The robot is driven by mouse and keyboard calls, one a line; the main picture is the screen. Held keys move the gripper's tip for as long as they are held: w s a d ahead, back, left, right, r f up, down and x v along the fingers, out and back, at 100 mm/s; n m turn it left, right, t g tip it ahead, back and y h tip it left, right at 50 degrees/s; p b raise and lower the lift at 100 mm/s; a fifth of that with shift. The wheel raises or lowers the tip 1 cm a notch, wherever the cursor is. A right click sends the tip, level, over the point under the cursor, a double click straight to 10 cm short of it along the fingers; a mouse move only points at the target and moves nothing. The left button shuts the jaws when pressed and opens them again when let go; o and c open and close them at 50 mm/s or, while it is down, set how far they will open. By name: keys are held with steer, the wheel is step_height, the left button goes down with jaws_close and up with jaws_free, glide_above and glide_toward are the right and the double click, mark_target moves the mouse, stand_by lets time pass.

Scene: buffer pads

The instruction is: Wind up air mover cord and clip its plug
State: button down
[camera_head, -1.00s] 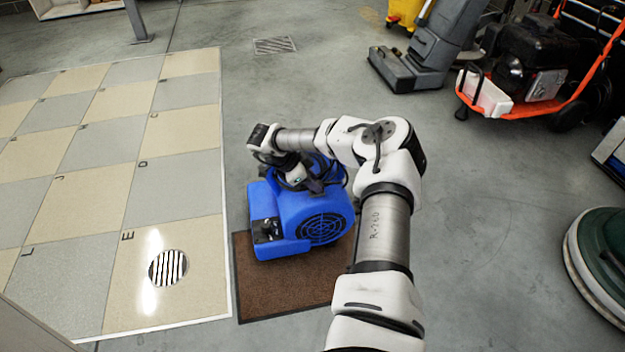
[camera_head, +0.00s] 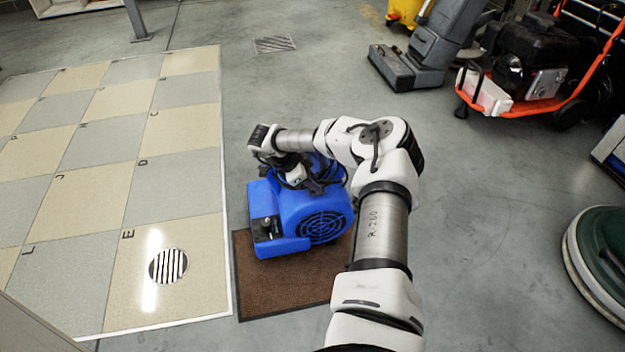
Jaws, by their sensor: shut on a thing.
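The blue air mover (camera_head: 292,212) stands upright on a brown mat (camera_head: 275,295). Its round black grille faces the front right, and a dark control panel is on its left side. Black cord (camera_head: 338,170) lies in loops around the top of the air mover, partly hidden by my arm. My gripper (camera_head: 314,187) points down at the top of the housing, close against it. Its jaws are shut on a thin dark part that looks like the cord. The plug and its clip cannot be made out.
A checkered tile floor panel (camera_head: 95,180) with a round drain grate (camera_head: 168,267) lies to the left. A grey floor machine (camera_head: 415,60) and an orange-framed machine (camera_head: 530,75) stand at the back right. A green round machine (camera_head: 600,255) is at the right edge. Concrete between them is clear.

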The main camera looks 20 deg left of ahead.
steer(key=c, duration=0.9)
jaws_free()
steer(key=shift+c, duration=0.2)
steer(key=shift+r, duration=0.1)
